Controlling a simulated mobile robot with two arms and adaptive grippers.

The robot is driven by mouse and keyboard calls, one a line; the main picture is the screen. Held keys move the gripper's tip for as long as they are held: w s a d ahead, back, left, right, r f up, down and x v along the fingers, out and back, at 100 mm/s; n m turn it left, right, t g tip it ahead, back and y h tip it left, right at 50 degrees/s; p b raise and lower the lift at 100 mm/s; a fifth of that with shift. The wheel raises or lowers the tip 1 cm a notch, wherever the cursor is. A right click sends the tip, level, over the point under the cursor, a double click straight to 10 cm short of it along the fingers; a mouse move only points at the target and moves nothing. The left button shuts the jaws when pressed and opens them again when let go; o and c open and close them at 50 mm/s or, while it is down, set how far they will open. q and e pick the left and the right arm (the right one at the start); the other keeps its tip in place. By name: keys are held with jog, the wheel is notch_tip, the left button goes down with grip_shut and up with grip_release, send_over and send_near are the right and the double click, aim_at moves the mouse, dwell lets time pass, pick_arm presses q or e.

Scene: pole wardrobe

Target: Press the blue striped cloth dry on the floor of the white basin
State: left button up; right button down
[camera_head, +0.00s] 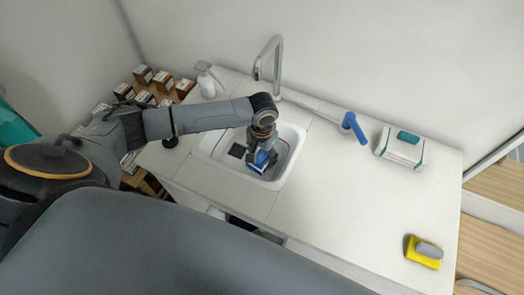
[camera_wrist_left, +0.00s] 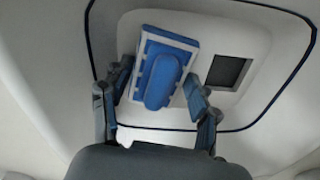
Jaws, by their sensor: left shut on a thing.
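The blue striped cloth (camera_head: 261,161) shows as a small blue and white block with a raised blue grip on top. It also shows in the left wrist view (camera_wrist_left: 160,82), lying between the two fingers. My left gripper (camera_head: 263,151) reaches down into the white basin (camera_head: 297,150) and is shut on the cloth's grip. The cloth is low in the basin, right of the dark square drain (camera_head: 237,151). I cannot tell whether its underside touches the floor. My right gripper is not in view.
A tap (camera_head: 275,50) stands behind the basin, with a soap bottle (camera_head: 206,83) at the back left. A blue-handled tool (camera_head: 355,128), a white box with a teal top (camera_head: 402,150) and a yellow block with a grey grip (camera_head: 424,253) stand rightward. The counter's middle is clear.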

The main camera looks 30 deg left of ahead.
aim_at(262, 154)
pick_arm(q)
jog(key=shift+s+f, duration=0.15)
jog(key=shift+s, duration=0.05)
jog(key=o, duration=1.2)
jog(key=shift+w, duration=0.15)
jog(key=shift+r, duration=0.2)
jog(key=shift+r, duration=0.25)
notch_tip(262, 154, up, 11)
jog(key=shift+r, duration=0.2)
